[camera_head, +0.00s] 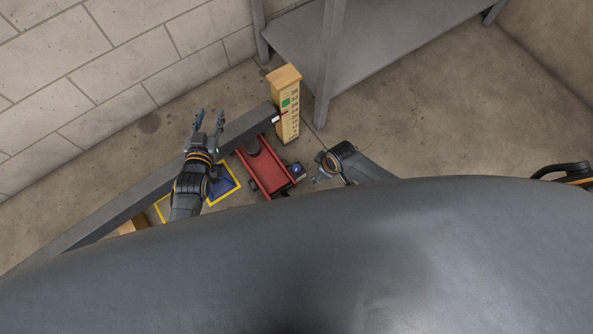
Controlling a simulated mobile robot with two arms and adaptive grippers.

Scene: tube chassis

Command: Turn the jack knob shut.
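A red jack (266,168) stands on the floor under the grey tube (243,128), with a dark round pad near its upper end. A small blue and dark part (297,170) sits at its lower right end; I cannot tell for sure that it is the knob. My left gripper (208,117) is open and empty, its fingers apart, above and in front of the tube, left of the jack. My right gripper (317,175) is just right of the blue part, pointing at it. Its fingers are too small to tell open from shut, and contact is unclear.
A wooden post (287,115) with a scale and a green mark stands at the tube's upper end. A yellow-edged blue mat (235,196) lies left of the jack. A grey shelf (375,40) stands at the back. The floor at right is largely clear.

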